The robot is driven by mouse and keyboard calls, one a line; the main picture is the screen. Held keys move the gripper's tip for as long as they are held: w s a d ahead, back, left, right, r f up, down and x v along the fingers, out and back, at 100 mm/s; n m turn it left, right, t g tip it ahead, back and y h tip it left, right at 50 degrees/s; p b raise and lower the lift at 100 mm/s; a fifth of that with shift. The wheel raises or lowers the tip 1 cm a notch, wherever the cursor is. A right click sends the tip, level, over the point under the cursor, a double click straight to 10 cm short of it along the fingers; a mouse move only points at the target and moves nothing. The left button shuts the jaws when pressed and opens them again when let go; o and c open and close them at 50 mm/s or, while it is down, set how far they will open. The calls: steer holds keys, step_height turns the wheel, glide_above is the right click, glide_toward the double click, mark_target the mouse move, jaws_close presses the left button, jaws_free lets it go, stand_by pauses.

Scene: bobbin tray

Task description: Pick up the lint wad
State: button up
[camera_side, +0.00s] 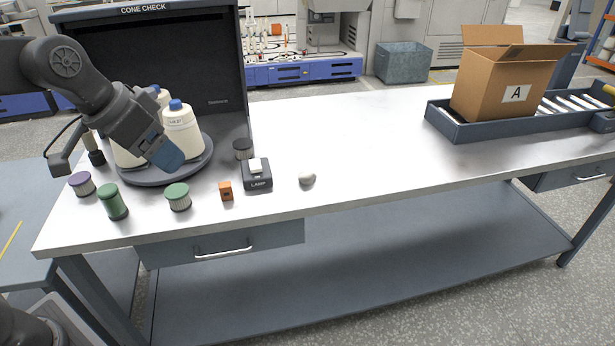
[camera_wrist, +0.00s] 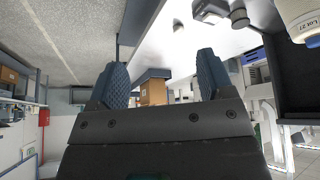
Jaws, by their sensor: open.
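The lint wad (camera_side: 307,178) is a small pale grey lump on the bare tabletop near the front edge, right of the lamp switch. In the wrist view a small pale lump at the top, the lint wad (camera_wrist: 178,26), lies beyond the fingers. My gripper (camera_side: 168,155) is at the left, raised in front of the white cones and well left of the wad. In the wrist view my gripper (camera_wrist: 163,72) has its two blue fingers wide apart with nothing held between them.
The lamp switch (camera_side: 257,176) and orange block (camera_side: 226,190) stand left of the wad. Green bobbins (camera_side: 178,197), a purple-topped bobbin (camera_side: 82,184) and cones (camera_side: 182,132) on a round turntable crowd the left. A cardboard box (camera_side: 497,88) sits in a tray at right. The middle tabletop is clear.

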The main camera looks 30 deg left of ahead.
steer(key=w+f+m+h, duration=0.1)
steer(key=w+f+m, duration=0.1)
steer(key=w, duration=1)
steer(key=m+h, duration=0.1)
steer(key=m, duration=0.2)
glide_toward(306, 172)
steer(key=x, duration=0.4)
steer(key=shift+a+f, duration=0.15)
steer(key=shift+x, duration=2.95)
steer(key=c, duration=0.9)
steer(key=shift+c, duration=0.2)
